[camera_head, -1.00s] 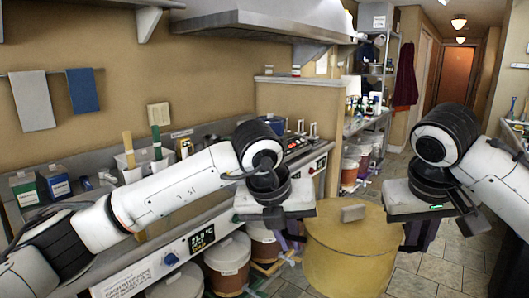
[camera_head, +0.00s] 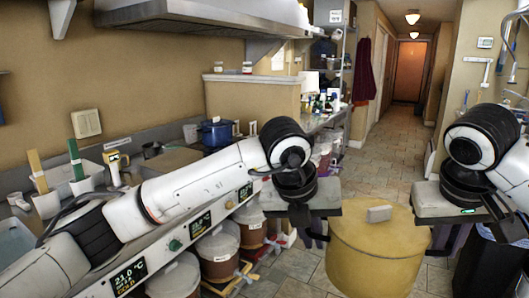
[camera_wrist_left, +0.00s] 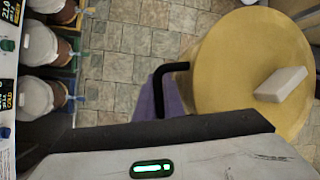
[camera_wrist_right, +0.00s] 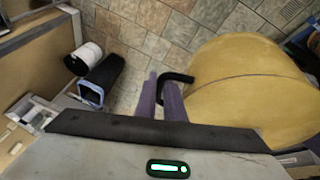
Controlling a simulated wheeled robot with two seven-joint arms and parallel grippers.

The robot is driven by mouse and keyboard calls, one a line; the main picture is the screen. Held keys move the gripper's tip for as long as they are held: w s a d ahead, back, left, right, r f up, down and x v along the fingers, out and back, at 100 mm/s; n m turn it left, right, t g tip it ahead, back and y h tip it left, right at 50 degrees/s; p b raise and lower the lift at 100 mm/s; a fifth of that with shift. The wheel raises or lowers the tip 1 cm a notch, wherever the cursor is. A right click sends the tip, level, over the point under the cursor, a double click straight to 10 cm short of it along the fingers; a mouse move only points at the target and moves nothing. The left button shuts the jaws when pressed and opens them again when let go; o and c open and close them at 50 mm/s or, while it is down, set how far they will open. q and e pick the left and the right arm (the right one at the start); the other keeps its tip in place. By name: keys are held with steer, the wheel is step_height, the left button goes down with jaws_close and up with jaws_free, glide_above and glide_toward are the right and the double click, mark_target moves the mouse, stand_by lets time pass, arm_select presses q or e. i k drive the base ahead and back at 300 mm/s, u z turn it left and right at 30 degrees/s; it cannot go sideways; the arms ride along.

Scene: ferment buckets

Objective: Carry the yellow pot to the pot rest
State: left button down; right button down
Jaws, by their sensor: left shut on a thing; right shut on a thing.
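The yellow pot (camera_head: 375,258) hangs level between my two grippers in the head view, with a yellow lid and a pale block-shaped knob (camera_head: 379,214). My left gripper (camera_head: 315,230) is at its left side, shut on a black side handle (camera_wrist_left: 176,68) that shows in the left wrist view. My right gripper (camera_head: 447,238) is at its right side; in the right wrist view its purple fingers (camera_wrist_right: 168,98) are shut on the other black handle (camera_wrist_right: 178,77). The pot's underside is hidden. I cannot make out the pot rest.
A counter with a control panel (camera_head: 175,243) runs along the left, with several lidded buckets (camera_head: 217,255) below. A blue pot (camera_head: 217,132) stands on the counter. A tiled floor (camera_head: 400,165) leads to an orange door (camera_head: 412,70). A dark bin (camera_wrist_right: 103,78) shows in the right wrist view.

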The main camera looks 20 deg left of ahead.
mark_target(181, 161)
steer(key=z, duration=0.15)
steer(key=i, duration=2.15)
steer(key=u, duration=0.85)
steer(key=i, duration=0.65)
steer(key=u, duration=1.35)
steer(key=i, duration=0.7)
steer(key=u, duration=0.6)
